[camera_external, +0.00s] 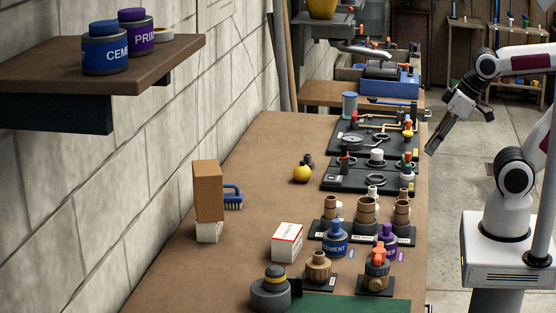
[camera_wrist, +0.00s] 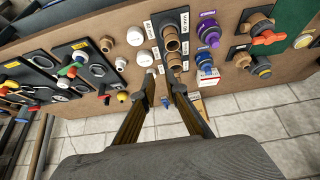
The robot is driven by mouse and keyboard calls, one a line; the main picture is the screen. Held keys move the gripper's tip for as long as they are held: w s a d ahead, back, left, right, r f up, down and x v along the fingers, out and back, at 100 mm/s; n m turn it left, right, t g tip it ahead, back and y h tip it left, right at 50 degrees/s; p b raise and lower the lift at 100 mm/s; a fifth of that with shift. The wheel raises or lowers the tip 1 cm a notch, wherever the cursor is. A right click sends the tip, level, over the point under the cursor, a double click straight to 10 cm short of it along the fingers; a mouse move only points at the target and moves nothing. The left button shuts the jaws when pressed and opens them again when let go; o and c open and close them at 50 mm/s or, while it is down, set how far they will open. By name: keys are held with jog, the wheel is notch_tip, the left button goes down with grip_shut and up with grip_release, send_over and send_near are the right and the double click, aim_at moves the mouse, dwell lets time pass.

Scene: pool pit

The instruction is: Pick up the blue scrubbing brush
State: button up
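The blue scrubbing brush (camera_external: 233,197) rests on the brown bench near the wall, just right of a tall brown block. In the wrist view a small blue patch (camera_wrist: 165,102) between my fingers appears to be this brush, partly hidden. My gripper (camera_external: 432,149) is in the air off the bench's right edge, pointing down and left, well away from the brush. In the wrist view my gripper (camera_wrist: 160,76) shows two fingers with a gap between them and nothing held.
The brown block (camera_external: 208,190) stands over a white box (camera_external: 209,232) beside the brush. A yellow ball (camera_external: 302,173) lies farther back. A red-and-white box (camera_external: 287,242), cans and fittings crowd the front right. A shelf (camera_external: 160,60) juts from the wall. The bench (camera_external: 262,205) between is clear.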

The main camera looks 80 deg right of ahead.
jog(key=w+d+t+h, duration=0.15)
jog(key=w+d, duration=0.25)
jog(key=w, duration=1.2)
jog(key=w+d+t, duration=0.3)
jog(key=w+d, duration=0.1)
jog(key=w, duration=1.2)
jog(key=w+f+t+y, duration=0.2)
jog(key=w+f, duration=0.5)
jog(key=w, duration=0.4)
jog(key=y, duration=0.3)
send_near(229, 186)
jog(key=shift+w+f+t+h, duration=0.25)
jog(key=shift+w+f+t, duration=0.2)
jog(key=shift+w+f, duration=0.25)
jog(key=shift+w+a+f, duration=0.1)
jog(key=shift+w+f, duration=0.05)
jog(key=shift+f, duration=0.15)
jog(key=shift+x, duration=1.3)
jog(key=shift+w+a, duration=0.1)
jog(key=shift+x, duration=2.45)
